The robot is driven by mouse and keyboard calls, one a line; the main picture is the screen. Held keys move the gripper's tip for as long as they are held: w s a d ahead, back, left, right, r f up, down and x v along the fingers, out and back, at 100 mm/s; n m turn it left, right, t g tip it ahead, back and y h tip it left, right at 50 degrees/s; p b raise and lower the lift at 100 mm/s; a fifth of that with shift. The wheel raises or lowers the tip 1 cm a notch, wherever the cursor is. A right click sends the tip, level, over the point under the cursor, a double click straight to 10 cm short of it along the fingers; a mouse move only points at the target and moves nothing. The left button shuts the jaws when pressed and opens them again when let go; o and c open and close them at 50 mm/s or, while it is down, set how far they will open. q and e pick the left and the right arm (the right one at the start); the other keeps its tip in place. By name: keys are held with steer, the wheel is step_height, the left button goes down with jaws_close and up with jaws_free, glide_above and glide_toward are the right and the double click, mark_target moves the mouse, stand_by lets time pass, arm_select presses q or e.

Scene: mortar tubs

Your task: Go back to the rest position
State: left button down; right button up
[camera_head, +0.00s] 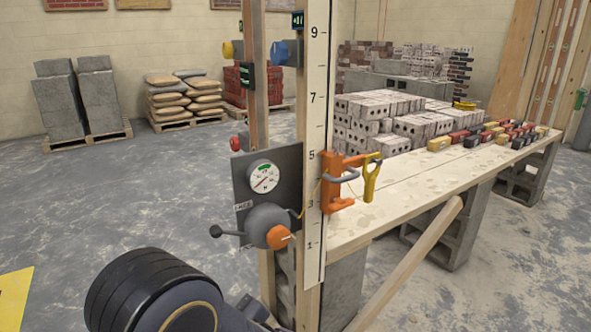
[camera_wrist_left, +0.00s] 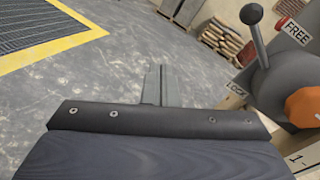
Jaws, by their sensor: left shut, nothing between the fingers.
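My left arm comes in at the bottom left of the head view, below and in front of a dark panel (camera_head: 268,175). In the left wrist view my left gripper (camera_wrist_left: 156,84) is shut and empty, with its fingers together over the grey floor. The panel carries a round gauge (camera_head: 263,177) and a grey lever (camera_head: 228,232) with an orange knob (camera_head: 278,236). The lever (camera_wrist_left: 257,45) and knob (camera_wrist_left: 303,106) also show at the right of the wrist view, apart from the fingers. My right gripper is not in view.
A white numbered board (camera_head: 315,100) stands upright on a wooden post, with an orange clamp (camera_head: 337,183) on it. A plank bench (camera_head: 400,190) with stacked bricks runs to the right. Floor (camera_head: 120,205) on the left is open. A yellow-edged grating (camera_wrist_left: 60,45) lies there.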

arm_select(q)
steer(key=s+a+f+n+g+h, duration=0.2)
steer(key=s+a+n+g, duration=0.45)
steer(key=a, duration=0.25)
steer(key=s+f+n+g+h, duration=0.2)
steer(key=s+n+g+h, duration=0.3)
steer(key=s+n+h, duration=0.65)
steer(key=s+d+r+n+t+h, duration=0.4)
steer(key=s+d+r+n+t, duration=0.1)
steer(key=d+t, duration=0.1)
step_height(320, 180, up, 25)
steer(key=p, duration=2.4)
steer(key=shift+f+p, duration=0.2)
steer(key=shift+p, duration=0.15)
